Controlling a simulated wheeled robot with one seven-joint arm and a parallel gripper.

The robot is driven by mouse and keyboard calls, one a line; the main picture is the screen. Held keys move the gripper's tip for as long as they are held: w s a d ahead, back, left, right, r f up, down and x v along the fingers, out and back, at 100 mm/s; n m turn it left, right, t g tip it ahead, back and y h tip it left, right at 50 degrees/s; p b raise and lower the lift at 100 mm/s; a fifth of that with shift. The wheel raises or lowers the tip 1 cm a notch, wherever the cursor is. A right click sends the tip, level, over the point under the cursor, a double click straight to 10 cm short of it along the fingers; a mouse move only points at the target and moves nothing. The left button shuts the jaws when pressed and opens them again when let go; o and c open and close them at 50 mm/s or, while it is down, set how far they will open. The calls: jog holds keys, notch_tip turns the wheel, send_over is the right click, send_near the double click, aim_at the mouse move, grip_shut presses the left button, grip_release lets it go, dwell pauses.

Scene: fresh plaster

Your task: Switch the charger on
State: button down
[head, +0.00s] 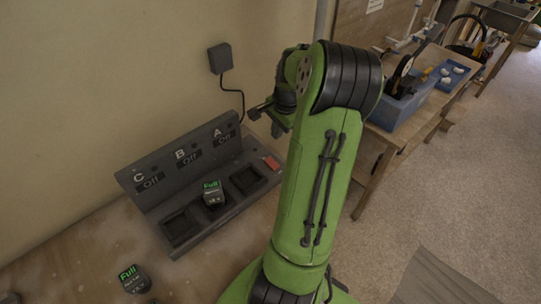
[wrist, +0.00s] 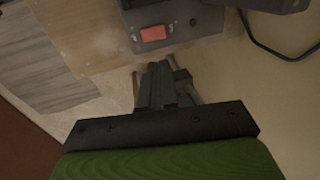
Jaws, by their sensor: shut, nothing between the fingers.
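The dark grey charger (head: 150,178) stands on the table against the wall. Its back panel carries the labels C, B and A, each reading "Off". A red switch (head: 271,162) sits at its right end; it also shows in the wrist view (wrist: 153,33). A battery (head: 212,194) with a green "Full" display sits in the middle bay, and the two outer bays look empty. My gripper (wrist: 160,72) is shut and empty, its fingers pointing towards the switch but apart from it. In the head view its fingertips (head: 257,111) show above the charger's right end.
Another battery (head: 133,278) reading "Full" lies on the table at the lower left. A wall plug (head: 220,58) has a black cable running down behind the charger. A bench with a blue-grey bin (head: 397,112) stands to the right, beyond open floor (head: 430,190).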

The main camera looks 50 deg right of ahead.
aim_at(271, 161)
jog(key=x, duration=1.4)
jog(key=shift+w, duration=0.1)
jog(key=shift+w+f+g, duration=0.1)
jog(key=shift+f+g, duration=0.05)
jog(key=shift+g, duration=0.15)
jog(key=shift+f, duration=0.1)
jog(key=shift+s, duration=0.35)
jog(key=shift+s+a, duration=0.2)
jog(key=shift+s, duration=0.35)
jog(key=shift+w, duration=0.1)
